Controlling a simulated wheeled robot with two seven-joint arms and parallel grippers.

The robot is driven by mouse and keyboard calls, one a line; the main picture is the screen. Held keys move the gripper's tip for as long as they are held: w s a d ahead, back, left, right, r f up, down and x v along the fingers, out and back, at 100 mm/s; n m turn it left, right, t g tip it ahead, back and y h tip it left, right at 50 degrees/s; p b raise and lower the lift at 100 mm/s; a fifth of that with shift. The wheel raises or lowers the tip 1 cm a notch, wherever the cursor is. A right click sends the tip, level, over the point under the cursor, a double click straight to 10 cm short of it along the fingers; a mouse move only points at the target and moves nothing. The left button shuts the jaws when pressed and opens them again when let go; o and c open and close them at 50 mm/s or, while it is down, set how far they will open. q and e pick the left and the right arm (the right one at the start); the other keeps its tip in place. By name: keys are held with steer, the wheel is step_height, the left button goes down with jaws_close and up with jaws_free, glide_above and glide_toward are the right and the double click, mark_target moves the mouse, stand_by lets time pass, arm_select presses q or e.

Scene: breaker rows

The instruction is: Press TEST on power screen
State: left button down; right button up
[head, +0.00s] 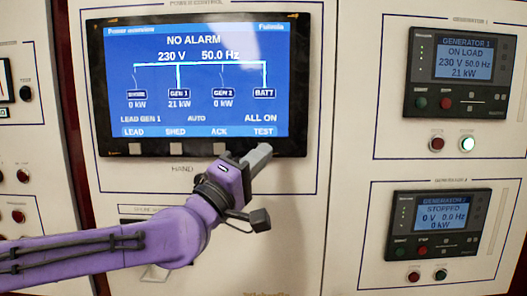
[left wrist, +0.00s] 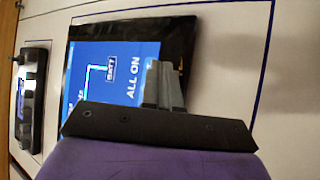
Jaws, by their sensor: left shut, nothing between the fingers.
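The power screen (head: 200,85) is a large blue display in a black frame on the cream panel, reading NO ALARM. The TEST label (head: 264,131) is at the lower right of the display. Grey square buttons sit on the frame below LEAD, SHED and ACK; the place below TEST is covered by my left gripper (head: 262,150). That gripper is shut and empty, its fingertips at the frame's lower right. I cannot tell whether they touch. In the left wrist view the shut fingers (left wrist: 163,78) overlap the screen (left wrist: 100,75) beside ALL ON, and TEST is hidden.
To the right are the Generator 1 controller (head: 463,70), reading ON LOAD, and the Generator 2 controller (head: 438,222), reading STOPPED. Each has a red and a green button below. More red buttons (head: 20,176) are on the left panel. My purple left arm crosses the lower left.

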arm_select(q)
steer(key=shift+s+b, duration=0.45)
steer(key=shift+s, duration=2.05)
steer(key=w+a+f+n+g+y, duration=0.25)
steer(key=f+y, duration=0.25)
steer(key=f, duration=1.3)
steer(key=w+a+f+n+g+y, duration=0.1)
steer(key=a+f+y, duration=0.25)
steer(key=f, duration=1.45)
steer(key=s+a+f+g+y, duration=0.2)
steer(key=s+a+f, duration=0.25)
steer(key=f, duration=0.55)
steer(key=s+a+f+g+y, duration=0.3)
steer(key=s+f, duration=0.2)
steer(key=f, duration=0.4)
steer(key=s+a+f+m+g+y, duration=0.1)
steer(key=s+a+f+g, duration=0.1)
steer(key=s+a+f, duration=0.2)
steer(key=s+a+f+m+g+y, duration=0.1)
steer(key=s+a+f, duration=0.4)
steer(key=s, duration=0.6)
steer(key=s+a+f+m+g+y, duration=0.1)
steer(key=s+a+f+g+y, duration=0.1)
steer(key=s+a+f, duration=0.3)
steer(key=s+a+g, duration=0.1)
steer(key=s+a, duration=0.1)
steer(key=s, duration=0.1)
steer(key=shift+s+f+y, duration=0.15)
steer(key=shift+s+y, duration=0.05)
steer(key=shift+y, duration=0.15)
